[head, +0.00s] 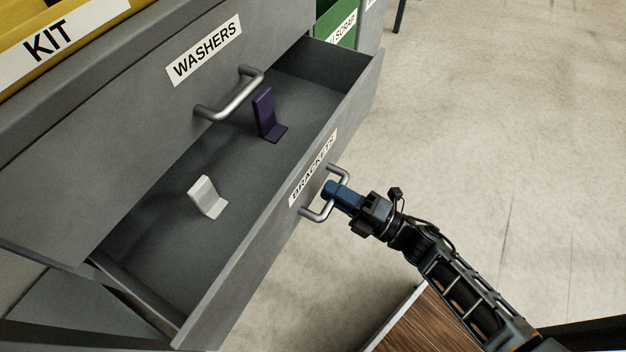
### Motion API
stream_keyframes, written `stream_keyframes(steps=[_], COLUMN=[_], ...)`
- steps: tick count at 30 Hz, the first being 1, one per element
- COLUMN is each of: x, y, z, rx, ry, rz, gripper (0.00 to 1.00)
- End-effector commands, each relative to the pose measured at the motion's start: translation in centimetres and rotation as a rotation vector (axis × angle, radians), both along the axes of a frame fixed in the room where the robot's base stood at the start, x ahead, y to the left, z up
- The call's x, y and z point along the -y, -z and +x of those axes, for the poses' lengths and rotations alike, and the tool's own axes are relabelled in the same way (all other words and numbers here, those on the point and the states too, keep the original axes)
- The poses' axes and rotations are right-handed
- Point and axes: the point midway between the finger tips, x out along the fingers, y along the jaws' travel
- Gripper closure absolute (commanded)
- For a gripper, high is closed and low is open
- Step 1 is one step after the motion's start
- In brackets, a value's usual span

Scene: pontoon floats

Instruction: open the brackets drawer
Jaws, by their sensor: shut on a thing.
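The brackets drawer (262,262) is pulled out from the grey cabinet, below the closed washers drawer (150,120). Its front carries a white "BRACKETS" label (313,168) and a metal bar handle (318,214). My gripper (335,192) has blue fingers and is shut on the middle of that handle, coming from the right. Inside the drawer lie a white bracket (207,197) and a dark purple bracket (266,116), standing apart from each other. The fingertips partly hide the handle's bar.
The washers drawer's handle (230,97) juts out above the open drawer. A yellow "KIT" bin (85,22) sits on top of the cabinet. A green scrap bin (334,22) stands behind. A wooden surface (428,318) is at the bottom. The floor at right is clear.

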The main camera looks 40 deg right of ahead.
Motion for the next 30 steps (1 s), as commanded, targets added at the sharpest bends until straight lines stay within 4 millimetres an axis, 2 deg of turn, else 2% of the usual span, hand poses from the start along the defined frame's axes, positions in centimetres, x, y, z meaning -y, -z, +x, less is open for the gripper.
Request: stream_keyframes(steps=[1, 6, 15, 21, 30], x=[0.3, 1.2, 2.3, 2.6, 2.7], y=[0.2, 0.2, 0.2, 0.1, 0.1], z=[-1.1, -3.8, -7.0, -7.9, -8.1], rx=[-0.005, -0.004, -0.004, -0.002, -0.002], ry=[0.001, 0.001, 0.001, 0.001, 0.001], rz=[0.000, 0.000, 0.000, 0.000, 0.000], gripper=[1.00, 1.00, 1.00, 1.00, 1.00])
